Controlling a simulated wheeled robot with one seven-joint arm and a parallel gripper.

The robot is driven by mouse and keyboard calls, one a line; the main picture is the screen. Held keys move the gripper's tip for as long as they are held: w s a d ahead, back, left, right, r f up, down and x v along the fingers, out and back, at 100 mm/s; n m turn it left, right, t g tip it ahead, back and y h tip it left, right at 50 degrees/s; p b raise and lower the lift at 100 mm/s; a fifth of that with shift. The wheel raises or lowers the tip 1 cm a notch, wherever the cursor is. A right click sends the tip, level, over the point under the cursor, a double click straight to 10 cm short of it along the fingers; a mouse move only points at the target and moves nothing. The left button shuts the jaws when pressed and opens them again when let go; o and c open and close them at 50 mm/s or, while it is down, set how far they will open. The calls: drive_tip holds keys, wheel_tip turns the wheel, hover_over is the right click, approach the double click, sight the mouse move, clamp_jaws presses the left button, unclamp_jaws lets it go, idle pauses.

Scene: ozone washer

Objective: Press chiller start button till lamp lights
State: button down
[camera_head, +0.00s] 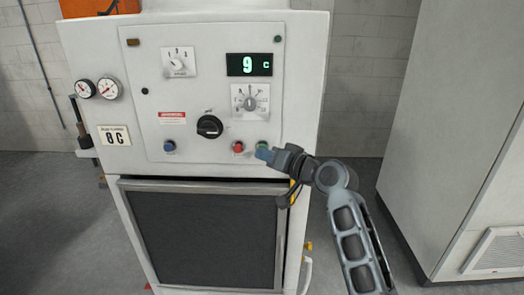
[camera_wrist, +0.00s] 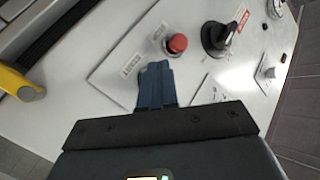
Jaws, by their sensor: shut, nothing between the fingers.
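The chiller's white control panel (camera_head: 205,85) faces me in the head view. A green button (camera_head: 262,144) sits at its lower right, mostly covered by my gripper (camera_head: 263,153). My gripper is shut and empty, its blue fingertips at or very near that button; I cannot tell whether they touch or press it. In the wrist view my gripper (camera_wrist: 156,70) hides most of what lies behind its tips. A small dark green lamp (camera_head: 278,39) is at the panel's top right and does not look clearly lit. An amber lamp (camera_head: 133,42) at the top left looks dark.
A red button (camera_head: 238,147) is just left of my fingertips, and it shows in the wrist view (camera_wrist: 176,43). A black rotary knob (camera_head: 210,126) and a blue button (camera_head: 169,146) are farther left. The display (camera_head: 249,65) reads 9 C. A grey cabinet (camera_head: 450,130) stands right.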

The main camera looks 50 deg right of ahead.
drive_tip(key=shift+d, duration=0.1)
idle(0.5)
drive_tip(key=shift+s+a, duration=0.45)
drive_tip(key=shift+a, duration=0.2)
drive_tip(key=s+a+p, duration=0.1)
drive_tip(key=a, duration=0.1)
drive_tip(key=s+a, duration=0.2)
drive_tip(key=shift+p, duration=0.4)
idle(0.8)
